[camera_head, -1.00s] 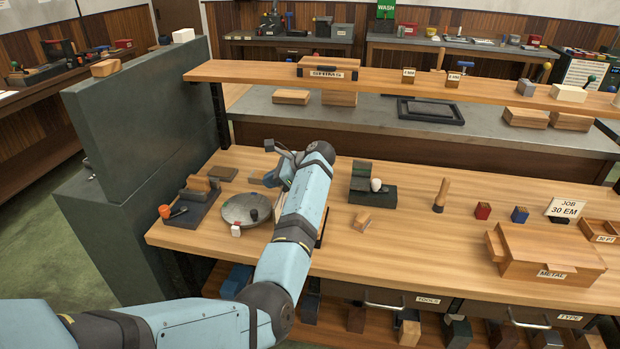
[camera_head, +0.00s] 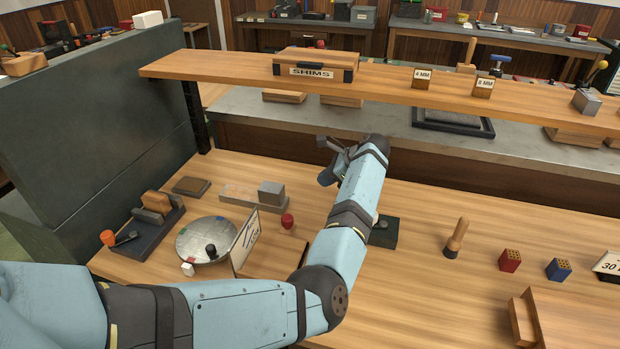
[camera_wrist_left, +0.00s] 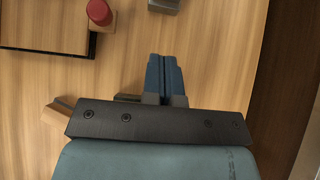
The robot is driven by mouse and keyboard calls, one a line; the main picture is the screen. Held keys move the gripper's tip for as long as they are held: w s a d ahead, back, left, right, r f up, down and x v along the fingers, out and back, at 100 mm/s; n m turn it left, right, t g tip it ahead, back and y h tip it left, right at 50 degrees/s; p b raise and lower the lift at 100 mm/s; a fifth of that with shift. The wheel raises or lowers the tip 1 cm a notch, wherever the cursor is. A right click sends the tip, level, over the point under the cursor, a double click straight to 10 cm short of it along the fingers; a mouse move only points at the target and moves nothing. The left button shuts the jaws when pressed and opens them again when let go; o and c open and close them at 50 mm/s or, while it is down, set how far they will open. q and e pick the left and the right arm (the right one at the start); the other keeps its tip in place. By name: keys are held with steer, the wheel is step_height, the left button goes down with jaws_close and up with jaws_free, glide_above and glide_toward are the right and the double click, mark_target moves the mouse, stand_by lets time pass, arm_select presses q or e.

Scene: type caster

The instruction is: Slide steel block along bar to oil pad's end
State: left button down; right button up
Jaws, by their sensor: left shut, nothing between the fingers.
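The steel block (camera_head: 270,192) is a small grey cube on the right end of a long, flat, pale grey bar (camera_head: 238,196). A flat brownish-grey pad (camera_head: 191,186), which looks like the oil pad, lies just beyond the bar's left end. My left gripper (camera_head: 328,160) is in the air to the right of the block, apart from it, with its fingers shut and empty. In the left wrist view its blue fingers (camera_wrist_left: 164,75) are pressed together over bare wood. A grey piece (camera_wrist_left: 164,5), probably the block, is cut off at that view's top edge. My right gripper is out of view.
A red-knobbed piece (camera_head: 287,220) and a standing framed card (camera_head: 246,240) are in front of the bar. A round grey plate (camera_head: 206,240) lies at the left. A raised shelf (camera_head: 380,88) crosses behind. The bench right of the bar is partly clear.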

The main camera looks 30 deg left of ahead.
mark_target(268, 189)
arm_select(q)
steer(key=x, duration=1)
steer(key=shift+s+b, duration=0.25)
steer(key=shift+b, duration=0.15)
steer(key=shift+s+a+r, duration=0.1)
steer(key=shift+a, duration=0.45)
steer(key=shift+s+a+r, duration=0.1)
steer(key=shift+s+a, duration=0.05)
steer(key=shift+a, duration=0.45)
steer(key=shift+s+a+f, duration=0.1)
steer(key=shift+s+a, duration=0.05)
steer(key=shift+a, duration=0.55)
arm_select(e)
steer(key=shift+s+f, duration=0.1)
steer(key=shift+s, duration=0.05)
